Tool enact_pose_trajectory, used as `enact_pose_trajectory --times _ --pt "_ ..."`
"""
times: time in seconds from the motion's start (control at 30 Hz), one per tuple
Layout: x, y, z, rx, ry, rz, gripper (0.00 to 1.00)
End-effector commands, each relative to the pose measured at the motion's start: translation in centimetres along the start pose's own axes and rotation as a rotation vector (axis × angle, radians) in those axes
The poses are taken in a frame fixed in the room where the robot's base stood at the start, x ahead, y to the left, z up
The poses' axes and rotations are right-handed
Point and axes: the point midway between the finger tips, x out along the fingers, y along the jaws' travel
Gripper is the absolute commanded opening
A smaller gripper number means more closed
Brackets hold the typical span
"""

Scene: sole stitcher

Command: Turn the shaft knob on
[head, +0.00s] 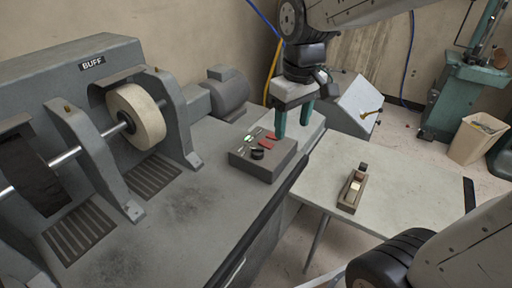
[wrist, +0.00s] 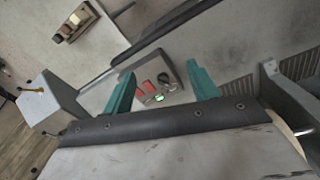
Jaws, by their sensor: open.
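A dark grey control box (head: 268,164) sits at the right end of the machine bench in the head view. Its sloped top carries a round black knob (head: 257,154), red switches (head: 266,143) and a lit green lamp (head: 248,139). My gripper (head: 293,128) has two teal fingers, open and empty, behind and right of the box, pointing down. In the wrist view, the knob (wrist: 164,76) shows between the open fingers (wrist: 160,70), with the red switches and green lamp nearer my palm. The gripper appears apart from the knob. I cannot tell which way the knob is turned.
A buffing machine (head: 100,68) with a pale wheel (head: 136,117) and uprights stands left of the box. A motor (head: 228,92) is behind it. A waste bin (head: 476,139) stands at far right.

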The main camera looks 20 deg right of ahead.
Motion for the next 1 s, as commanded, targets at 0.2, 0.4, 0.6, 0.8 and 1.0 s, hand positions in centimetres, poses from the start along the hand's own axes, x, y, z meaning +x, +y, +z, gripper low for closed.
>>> enact_pose_trajectory --times 0.2,0.4,0.6,0.8,1.0 --pt "5.9 1.7 -8.7 -0.177 -0.038 -0.016 0.59" --pt "10.4 2.4 -13.2 -0.283 -0.051 -0.024 0.59" --pt "12.6 2.6 -14.6 -0.319 -0.054 -0.027 0.59" --pt "15.4 2.6 -14.3 -0.319 -0.058 -0.028 0.59" --pt "18.4 2.6 -14.1 -0.318 -0.056 -0.028 0.59"
